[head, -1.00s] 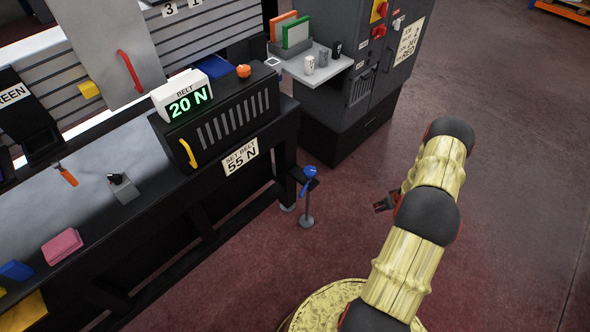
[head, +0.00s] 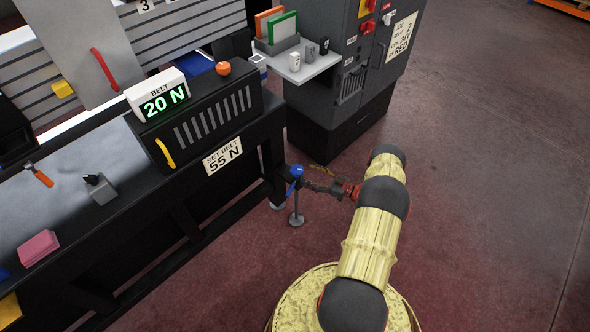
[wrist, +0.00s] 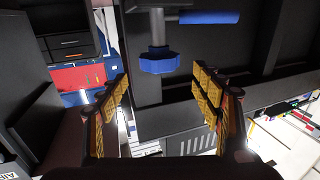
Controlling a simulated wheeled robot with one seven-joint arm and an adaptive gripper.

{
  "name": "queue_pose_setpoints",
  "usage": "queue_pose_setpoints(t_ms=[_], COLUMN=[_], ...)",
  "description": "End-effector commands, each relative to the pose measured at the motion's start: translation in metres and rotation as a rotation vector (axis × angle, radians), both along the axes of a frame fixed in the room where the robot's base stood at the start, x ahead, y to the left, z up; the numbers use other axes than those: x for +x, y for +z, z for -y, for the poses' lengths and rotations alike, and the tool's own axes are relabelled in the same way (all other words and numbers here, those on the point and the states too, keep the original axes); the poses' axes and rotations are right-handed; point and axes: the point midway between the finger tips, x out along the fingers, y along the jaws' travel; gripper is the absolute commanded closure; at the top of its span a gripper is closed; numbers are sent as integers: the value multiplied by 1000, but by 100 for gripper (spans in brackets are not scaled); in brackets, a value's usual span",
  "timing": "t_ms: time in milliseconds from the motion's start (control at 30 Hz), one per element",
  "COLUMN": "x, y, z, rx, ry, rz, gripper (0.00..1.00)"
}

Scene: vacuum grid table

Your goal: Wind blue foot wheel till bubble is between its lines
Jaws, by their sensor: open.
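The blue foot wheel (head: 297,171) sits on a slim post at the bench's right end in the head view. In the wrist view the scalloped blue wheel (wrist: 159,63) is on a dark stem, just beyond my fingertips. A blue bar (wrist: 208,17) sticks out sideways near it. My gripper (wrist: 161,80) is open, with its yellow-padded fingers apart and the wheel roughly centred in line with the gap, not visibly touched. In the head view my gripper (head: 312,184) reaches in from the right, close beside the wheel. The bubble and its lines cannot be made out.
The bench's black frame (head: 236,178) stands close to the left of the wheel. A belt display (head: 160,97) reads 20 N, above a "SET BELT 55 N" sign (head: 223,155). A dark cabinet (head: 350,110) with a side shelf stands behind. The floor to the right is clear.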

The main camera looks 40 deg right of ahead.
Motion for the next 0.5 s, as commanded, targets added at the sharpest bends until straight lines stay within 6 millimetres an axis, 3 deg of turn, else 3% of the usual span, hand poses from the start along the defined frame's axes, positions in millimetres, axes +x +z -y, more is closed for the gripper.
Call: queue_pose_setpoints(t_ms=[300,500], x=[45,62], y=[-3,-1], z=[-18,-24], rx=[-2,-2], ry=[0,-2], rz=[-1,-1], gripper=[35,35])
